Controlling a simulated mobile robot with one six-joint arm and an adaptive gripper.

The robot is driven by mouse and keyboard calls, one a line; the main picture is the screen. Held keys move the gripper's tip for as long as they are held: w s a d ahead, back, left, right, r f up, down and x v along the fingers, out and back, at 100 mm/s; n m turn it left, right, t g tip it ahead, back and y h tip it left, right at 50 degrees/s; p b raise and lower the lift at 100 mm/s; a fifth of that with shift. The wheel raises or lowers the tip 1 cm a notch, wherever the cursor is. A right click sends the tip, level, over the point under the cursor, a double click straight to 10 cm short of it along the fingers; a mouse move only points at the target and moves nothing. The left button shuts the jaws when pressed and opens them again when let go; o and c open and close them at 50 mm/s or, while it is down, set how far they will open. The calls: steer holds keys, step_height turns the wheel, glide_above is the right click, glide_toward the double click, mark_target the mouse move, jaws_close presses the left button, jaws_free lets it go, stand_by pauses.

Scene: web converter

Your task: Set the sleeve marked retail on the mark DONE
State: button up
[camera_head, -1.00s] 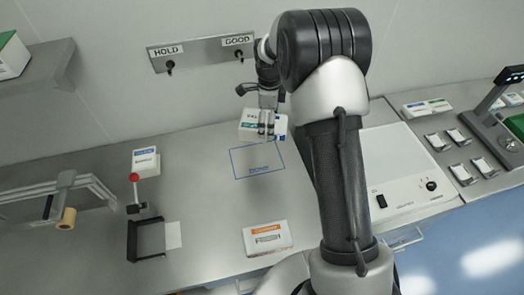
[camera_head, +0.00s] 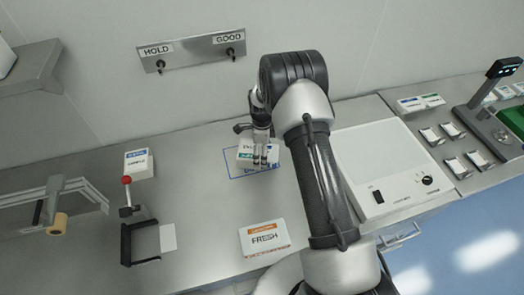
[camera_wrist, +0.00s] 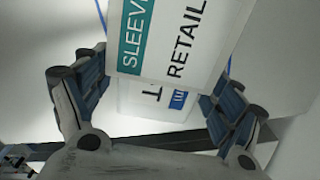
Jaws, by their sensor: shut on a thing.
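The sleeve marked RETAIL is a white box with a teal SLEEVE band, filling the upper middle of the wrist view (camera_wrist: 172,40). In the head view the sleeve (camera_head: 246,154) is in my gripper, over the blue outlined mark DONE (camera_head: 232,165). My gripper (camera_head: 260,162) is shut on the sleeve, with a finger on each side of it in the wrist view (camera_wrist: 150,100). The sleeve and gripper cover most of the mark and its lettering. I cannot tell whether the sleeve touches the table.
A white box marked FRESH with an orange band (camera_head: 265,238) lies near the front edge. A blue-banded box (camera_head: 139,164) stands at left, behind a red-knobbed lever (camera_head: 127,181). A white light box (camera_head: 380,165) is right of my arm. HOLD and GOOD hooks are on the wall.

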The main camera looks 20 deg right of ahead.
steer(key=shift+f, duration=0.1)
steer(key=o, duration=0.9)
